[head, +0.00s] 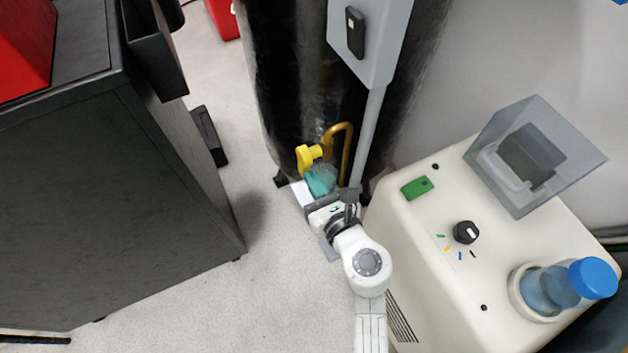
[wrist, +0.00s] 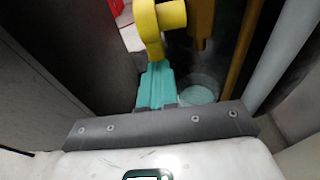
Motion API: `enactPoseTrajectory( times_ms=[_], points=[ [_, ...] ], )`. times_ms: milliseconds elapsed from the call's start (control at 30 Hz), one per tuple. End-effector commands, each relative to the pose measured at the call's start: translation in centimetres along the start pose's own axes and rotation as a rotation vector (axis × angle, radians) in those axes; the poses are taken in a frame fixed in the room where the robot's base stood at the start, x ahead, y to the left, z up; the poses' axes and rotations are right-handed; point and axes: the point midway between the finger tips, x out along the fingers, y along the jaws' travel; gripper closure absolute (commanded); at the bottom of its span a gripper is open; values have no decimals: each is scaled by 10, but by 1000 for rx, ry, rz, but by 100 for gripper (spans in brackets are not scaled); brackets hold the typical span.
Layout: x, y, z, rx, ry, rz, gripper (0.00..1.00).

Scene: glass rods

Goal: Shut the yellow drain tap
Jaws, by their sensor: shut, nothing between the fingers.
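The yellow drain tap (head: 308,157) is at the foot of the black tank, beside a brass pipe. In the wrist view the tap (wrist: 150,30) is at the top centre, with a round boss and a lever hanging down from it. My gripper (head: 318,182) has teal fingers, shut and empty, at the tap's lower side. In the wrist view my gripper's fingertips (wrist: 157,72) meet the lower end of the lever in the picture. I cannot tell whether they touch it.
A clear beaker (wrist: 200,92) stands under the brass pipe (head: 346,150), right of my fingers. A grey post (head: 368,135) rises close by. A dark cabinet (head: 120,210) is at left, a cream machine (head: 410,235) at right. Open floor (head: 240,290) lies between.

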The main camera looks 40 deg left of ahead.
Motion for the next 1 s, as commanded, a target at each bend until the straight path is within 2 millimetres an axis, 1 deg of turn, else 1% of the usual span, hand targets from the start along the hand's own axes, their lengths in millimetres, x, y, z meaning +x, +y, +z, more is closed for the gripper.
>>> enactPoseTrajectory(
  times_ms=[667,1000],
  points=[
    [2,0,-3,-1,-35,1,100],
    [8,1,-10,0,-107,1,100]
  ],
)
